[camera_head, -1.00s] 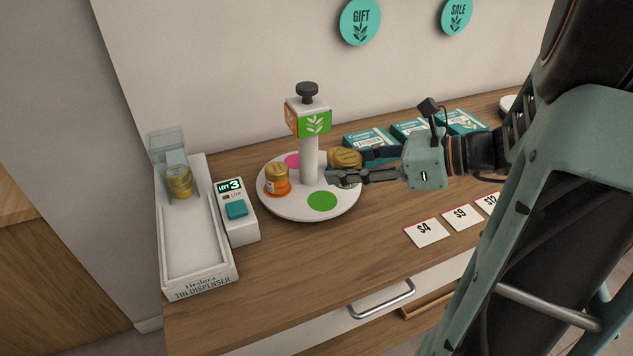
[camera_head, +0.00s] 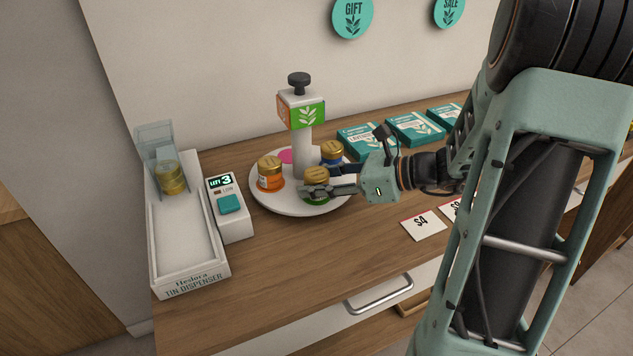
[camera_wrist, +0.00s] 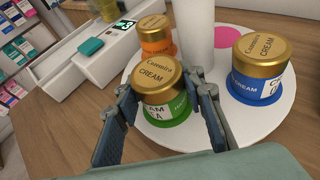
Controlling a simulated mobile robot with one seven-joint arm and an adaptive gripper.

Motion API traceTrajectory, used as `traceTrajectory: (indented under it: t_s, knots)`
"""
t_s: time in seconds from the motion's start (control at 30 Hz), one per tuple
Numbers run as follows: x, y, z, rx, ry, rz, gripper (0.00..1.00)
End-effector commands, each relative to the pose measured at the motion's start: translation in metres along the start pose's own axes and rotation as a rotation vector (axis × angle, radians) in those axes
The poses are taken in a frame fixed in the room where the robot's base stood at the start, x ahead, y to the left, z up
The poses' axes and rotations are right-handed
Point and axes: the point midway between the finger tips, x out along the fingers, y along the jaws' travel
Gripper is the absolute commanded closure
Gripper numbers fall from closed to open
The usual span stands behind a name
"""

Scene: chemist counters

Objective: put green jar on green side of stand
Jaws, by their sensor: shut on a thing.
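The green jar (camera_wrist: 165,100), with a gold CREAM lid and green label, is upright between the two fingers of my gripper (camera_wrist: 167,92). In the head view, my gripper (camera_head: 318,186) reaches in from the right, shut on the jar (camera_head: 316,175). The jar is at the front of the round white stand (camera_head: 270,202), over its green spot, which is mostly hidden. In the wrist view its base appears at the plate's surface; whether it rests there I cannot tell. The green leaf sign (camera_head: 309,115) is on the post above.
An orange jar (camera_head: 270,175) stands on the plate's left and a blue jar (camera_head: 332,153) at its back right. The pink spot (camera_wrist: 229,37) is bare. A tin dispenser (camera_head: 185,240) and counter box (camera_head: 229,205) are left; teal boxes (camera_head: 414,130) and price cards (camera_head: 422,224) are right.

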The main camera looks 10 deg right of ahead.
Motion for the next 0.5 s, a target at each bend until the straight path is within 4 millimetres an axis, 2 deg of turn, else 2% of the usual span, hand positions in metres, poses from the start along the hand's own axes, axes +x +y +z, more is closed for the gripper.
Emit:
traceTrajectory:
  t_s: [0.17, 0.2, 0.33, 0.5]
  knots:
    - [0.0015, 0.0000, -0.0036, 0.000, 0.000, 0.000, 0.89]
    - [0.0011, 0.0000, -0.0028, 0.000, 0.000, 0.000, 0.60]
    - [0.0010, 0.0000, -0.0026, 0.000, 0.000, 0.000, 0.46]
    - [0.0009, 0.0000, -0.0025, 0.000, 0.000, 0.000, 0.46]
